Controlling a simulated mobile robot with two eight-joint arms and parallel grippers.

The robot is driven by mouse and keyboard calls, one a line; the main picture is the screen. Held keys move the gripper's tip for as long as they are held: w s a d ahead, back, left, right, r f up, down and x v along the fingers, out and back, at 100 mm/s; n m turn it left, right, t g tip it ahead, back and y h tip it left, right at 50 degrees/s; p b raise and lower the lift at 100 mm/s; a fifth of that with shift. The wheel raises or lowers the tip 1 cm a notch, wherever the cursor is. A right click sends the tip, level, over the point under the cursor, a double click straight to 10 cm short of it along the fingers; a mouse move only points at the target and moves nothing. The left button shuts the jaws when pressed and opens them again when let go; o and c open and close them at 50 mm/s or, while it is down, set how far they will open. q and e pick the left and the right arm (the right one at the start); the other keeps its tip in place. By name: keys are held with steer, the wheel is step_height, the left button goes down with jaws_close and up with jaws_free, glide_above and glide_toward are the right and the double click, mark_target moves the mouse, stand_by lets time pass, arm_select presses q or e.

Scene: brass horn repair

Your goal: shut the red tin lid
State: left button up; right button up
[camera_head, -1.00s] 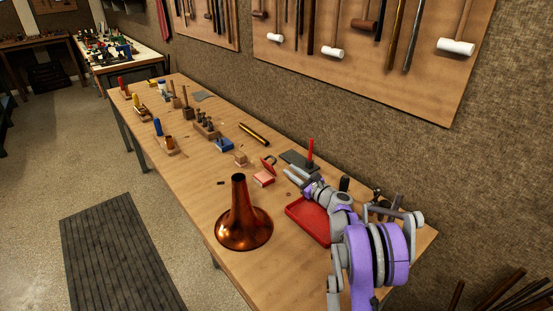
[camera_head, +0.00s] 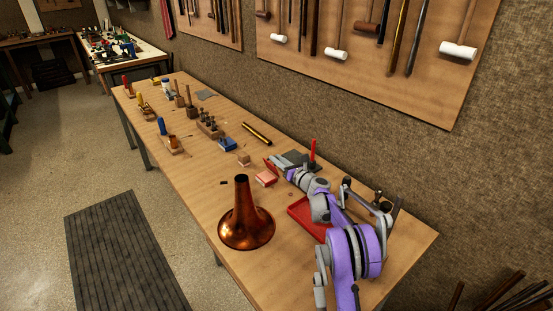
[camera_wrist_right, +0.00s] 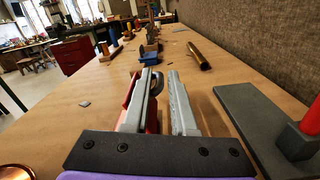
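The red tin (camera_head: 265,178) sits on the bench behind the copper horn bell, its body pinkish-red. Its lid (camera_head: 267,165) stands raised at the tin's back edge, partly hidden by my right gripper (camera_head: 276,164). In the right wrist view the red lid (camera_wrist_right: 130,103) shows beside the left finger. My right gripper (camera_wrist_right: 161,75) is open, with a clear gap between its fingers. A dark curved piece shows in that gap; I cannot tell whether a finger touches the lid. My left gripper is not in view.
The copper bell (camera_head: 246,222) stands in front of the tin. A red tray (camera_head: 309,219) lies under my right arm. A grey slab (camera_head: 295,158) with a red upright handle (camera_head: 312,150) lies behind the gripper.

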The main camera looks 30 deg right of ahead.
steer(key=shift+w, duration=0.45)
steer(key=shift+c, duration=0.2)
jaws_close()
stand_by(1.0)
